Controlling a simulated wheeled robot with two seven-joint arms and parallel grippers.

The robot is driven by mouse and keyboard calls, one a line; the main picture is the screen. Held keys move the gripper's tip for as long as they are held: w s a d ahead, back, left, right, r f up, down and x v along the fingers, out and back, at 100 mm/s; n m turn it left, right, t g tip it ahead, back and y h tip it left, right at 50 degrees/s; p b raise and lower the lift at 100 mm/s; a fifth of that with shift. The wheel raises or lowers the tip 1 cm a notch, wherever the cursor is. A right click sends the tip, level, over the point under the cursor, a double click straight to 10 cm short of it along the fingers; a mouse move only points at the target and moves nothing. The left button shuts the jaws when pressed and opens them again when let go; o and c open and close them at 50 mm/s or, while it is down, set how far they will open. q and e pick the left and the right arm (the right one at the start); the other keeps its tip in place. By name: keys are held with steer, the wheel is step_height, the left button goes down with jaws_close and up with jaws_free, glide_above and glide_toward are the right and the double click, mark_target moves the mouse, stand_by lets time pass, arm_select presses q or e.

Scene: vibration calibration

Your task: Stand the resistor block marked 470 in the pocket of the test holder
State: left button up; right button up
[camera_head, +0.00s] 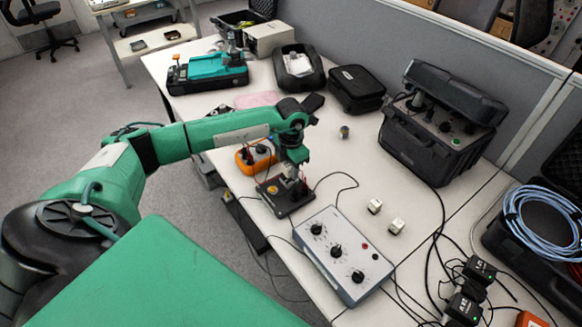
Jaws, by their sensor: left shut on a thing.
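My left gripper (292,176) reaches down from the green arm, low over the test holder (287,209). The holder is a small dark plate with a round yellow part, near the table's left edge. The gripper is shut on a small pale block, which is mostly hidden by the fingers. I cannot read its marking or tell whether it touches the pocket. Two other pale blocks, one nearer the holder (375,206) and one further right (396,226), lie on the table; their markings are too small to read. My right gripper is not in view.
A grey control box with knobs (343,256) stands just in front of the holder. An orange meter (255,158) is behind it, with cables around. A small metal cylinder (344,132) and a black case (437,130) stand further back. The table between is mostly clear.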

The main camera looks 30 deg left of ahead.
arm_select(q)
steer(key=shift+f+b, duration=0.3)
steer(key=shift+b, duration=0.05)
stand_by(0.7)
steer(key=shift+s+a+f+b, duration=0.1)
steer(key=shift+a+f+b, duration=0.05)
steer(key=shift+f+b, duration=0.2)
steer(key=shift+s+a+f+b, duration=0.1)
steer(key=shift+a+f+b, duration=0.1)
steer(key=shift+f+b, duration=0.25)
steer(key=o, duration=1.5)
steer(key=shift+w+d+r+p, duration=0.2)
steer(key=shift+r+p, duration=0.4)
steer(key=shift+r, duration=0.25)
steer(key=shift+w+d+r+p, duration=0.1)
steer(key=shift+d+r+p, duration=0.1)
steer(key=shift+r+p, duration=0.5)
steer(key=shift+s+a+r+p, duration=0.1)
steer(key=shift+r+p, duration=1.35)
steer(key=shift+r, duration=1.25)
